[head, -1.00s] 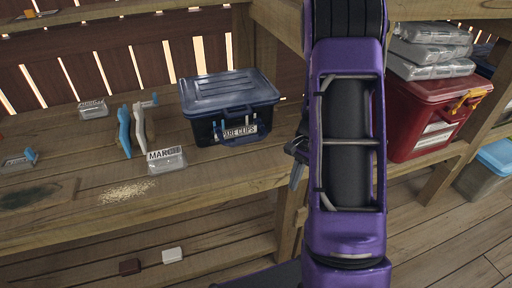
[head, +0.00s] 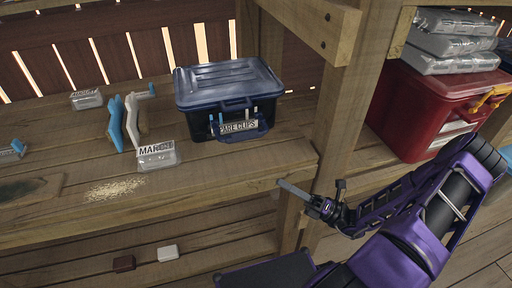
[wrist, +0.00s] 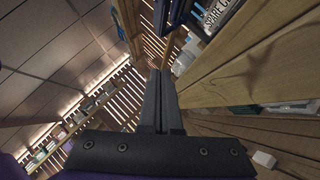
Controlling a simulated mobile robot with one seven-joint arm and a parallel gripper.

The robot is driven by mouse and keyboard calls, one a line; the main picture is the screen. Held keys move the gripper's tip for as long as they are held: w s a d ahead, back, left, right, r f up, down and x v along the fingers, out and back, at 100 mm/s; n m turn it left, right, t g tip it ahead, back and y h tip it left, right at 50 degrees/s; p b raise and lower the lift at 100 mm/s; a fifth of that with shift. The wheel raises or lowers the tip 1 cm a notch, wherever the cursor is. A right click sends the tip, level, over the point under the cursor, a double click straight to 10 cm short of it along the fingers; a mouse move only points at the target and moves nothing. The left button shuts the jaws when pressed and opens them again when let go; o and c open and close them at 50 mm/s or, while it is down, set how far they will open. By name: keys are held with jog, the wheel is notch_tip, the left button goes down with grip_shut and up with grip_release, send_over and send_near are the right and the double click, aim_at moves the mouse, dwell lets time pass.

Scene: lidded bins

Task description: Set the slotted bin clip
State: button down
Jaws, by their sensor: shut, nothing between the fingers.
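A dark blue lidded bin (head: 228,84) stands on the wooden bench in the head view. A pocket on its front is labelled "SPARE CLIPS" (head: 238,127), with small blue and white clips (head: 212,124) along it. A blue clip-like piece (head: 116,124) and a white one (head: 132,120) stand left of the bin. I cannot tell which piece is the slotted clip. My gripper (head: 284,185) is shut and empty by the bench's front right corner, right of and below the bin. Its closed fingers (wrist: 160,76) point up the wrist view, with the bin's label at upper right.
A wooden post (head: 345,120) rises close to my gripper. Right of it stands a red bin (head: 425,112) with a yellow latch and clear packs (head: 450,40) on top. Clear boxes (head: 157,156) and spilled grain (head: 113,190) lie on the bench. A lower shelf holds two small blocks (head: 167,253).

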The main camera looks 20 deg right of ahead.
jog(key=shift+w+d+r+m+t, duration=0.1)
jog(key=shift+d+r+m+t, duration=0.1)
jog(key=shift+d+m+t, duration=0.25)
jog(key=shift+a, duration=0.15)
jog(key=x, duration=0.4)
jog(key=d+x, duration=0.1)
jog(key=x, duration=0.3)
jog(key=w+x, duration=0.1)
jog(key=x, duration=0.3)
jog(key=shift+w+d+r, duration=0.1)
jog(key=shift+d+r, duration=0.05)
jog(key=shift+r, duration=0.2)
jog(key=shift+w+r, duration=0.4)
jog(key=shift+w, duration=0.05)
jog(key=shift+r, duration=0.1)
